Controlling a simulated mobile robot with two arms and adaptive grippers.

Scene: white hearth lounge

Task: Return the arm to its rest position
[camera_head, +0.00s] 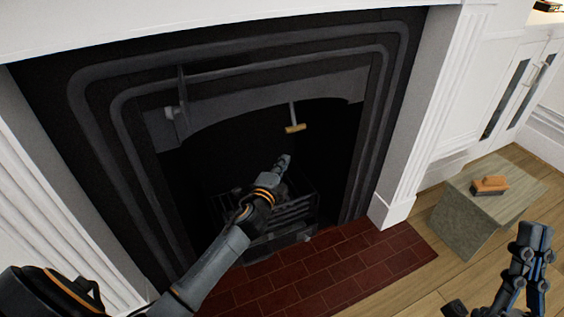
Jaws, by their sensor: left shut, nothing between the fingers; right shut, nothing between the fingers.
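My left arm reaches from the lower left into the dark fireplace opening. Its gripper (284,161) is shut and empty, in front of the grate. In the picture its tip lies just below a brass-coloured bar handle (295,128) that hangs from a thin rod, with a visible gap between them. My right gripper (536,230) is shut and empty at the lower right, in front of the wooden floor and below the stone block in the picture.
The black fireplace surround (110,125) frames my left arm closely. A metal grate (290,215) stands inside, partly hidden by the arm. A red tile hearth (345,265) lies in front. A greenish block (463,226) at right carries an orange-brown brush-like object (489,185).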

